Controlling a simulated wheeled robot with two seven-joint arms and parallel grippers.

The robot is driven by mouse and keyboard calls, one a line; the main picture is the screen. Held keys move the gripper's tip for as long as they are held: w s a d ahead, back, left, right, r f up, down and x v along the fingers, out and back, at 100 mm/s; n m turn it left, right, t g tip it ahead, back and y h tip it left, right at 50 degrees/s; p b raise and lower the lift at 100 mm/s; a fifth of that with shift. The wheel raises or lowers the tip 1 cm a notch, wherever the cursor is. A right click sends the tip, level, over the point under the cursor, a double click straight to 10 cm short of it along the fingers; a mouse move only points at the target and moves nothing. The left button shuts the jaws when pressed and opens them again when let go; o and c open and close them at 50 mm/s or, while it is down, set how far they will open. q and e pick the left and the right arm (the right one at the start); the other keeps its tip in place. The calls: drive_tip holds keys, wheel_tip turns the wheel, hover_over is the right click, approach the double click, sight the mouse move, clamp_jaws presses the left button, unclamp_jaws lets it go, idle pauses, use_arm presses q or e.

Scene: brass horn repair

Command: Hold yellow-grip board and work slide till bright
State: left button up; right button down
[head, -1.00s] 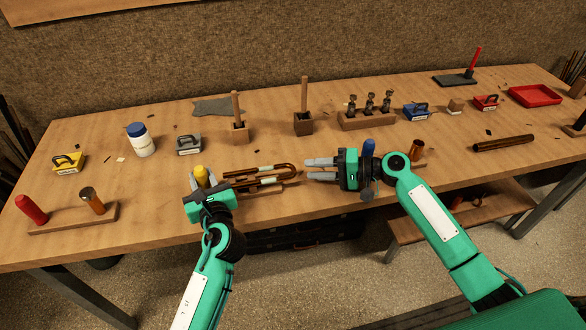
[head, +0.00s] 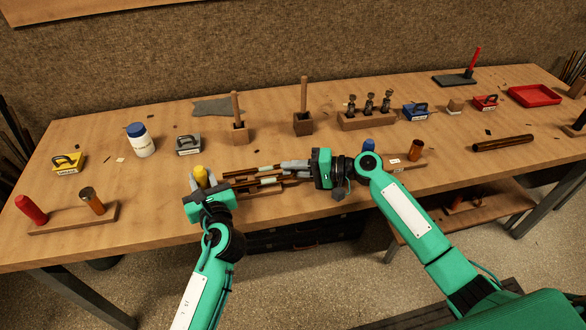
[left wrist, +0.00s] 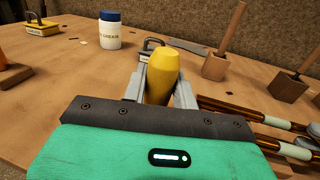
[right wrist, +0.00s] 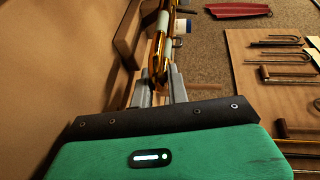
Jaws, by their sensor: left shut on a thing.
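The yellow grip (head: 199,174) stands upright at the left end of the board (head: 250,194), by the bench's front edge. My left gripper (head: 201,184) is shut on this grip, which shows between both fingers in the left wrist view (left wrist: 161,72). The brass slide (head: 258,170), with dark tubes and pale sleeves, lies along the board to the right of the grip. My right gripper (head: 290,166) is at the slide's right end. In the right wrist view its fingers (right wrist: 161,88) lie either side of the slide's bow (right wrist: 158,64); whether they press on it is unclear.
A blue grip (head: 369,145) and copper-coloured tube (head: 415,149) stand right of my right gripper. A red grip (head: 31,209) on another board is at far left. A white jar (head: 140,140) and grey block (head: 189,145) stand behind.

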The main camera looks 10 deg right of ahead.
drive_tip(key=shift+a+f, duration=0.15)
drive_tip(key=shift+a, duration=0.85)
drive_tip(key=shift+a+f, duration=0.1)
drive_tip(key=shift+a, duration=0.85)
drive_tip(key=c, duration=1.5)
unclamp_jaws()
drive_tip(key=shift+o, duration=0.2)
drive_tip(key=shift+d, duration=0.1)
drive_tip(key=v, duration=1.2)
drive_tip(key=shift+r, duration=0.2)
